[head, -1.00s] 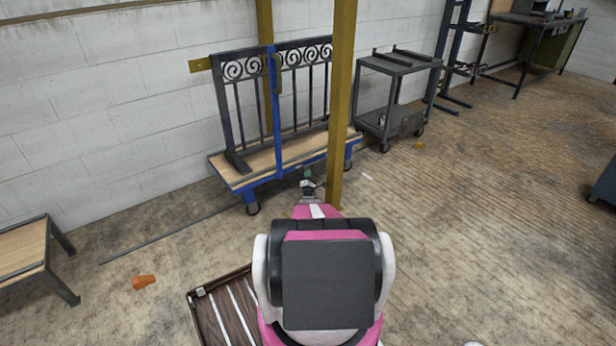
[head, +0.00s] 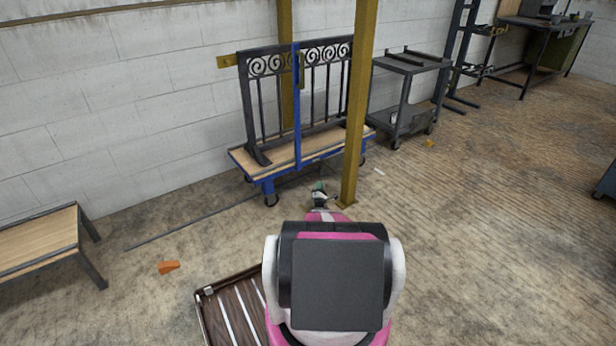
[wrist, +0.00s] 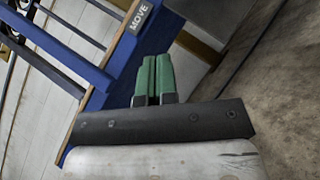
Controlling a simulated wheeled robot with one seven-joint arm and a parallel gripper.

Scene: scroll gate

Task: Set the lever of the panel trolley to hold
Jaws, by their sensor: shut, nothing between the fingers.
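The panel trolley (head: 258,187) stands by the wall in the head view, with a wooden deck, blue frame and blue upright. A dark scroll gate (head: 300,95) stands on it. My gripper (head: 320,188) is low, in front of the trolley's near right side, left of a yellow post's foot. In the wrist view its green fingers (wrist: 153,78) are together and empty. Just beyond them are the trolley's blue frame (wrist: 95,75) and a dark plate marked MOVE (wrist: 140,16). I cannot make out the lever with certainty in either view.
A yellow post (head: 358,110) rises close to the right of my gripper. A grey cart (head: 410,65) stands behind it. A low wooden-topped table (head: 40,240), an orange object (head: 168,267) and a slatted brown panel (head: 232,310) lie left. Floor at right is open.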

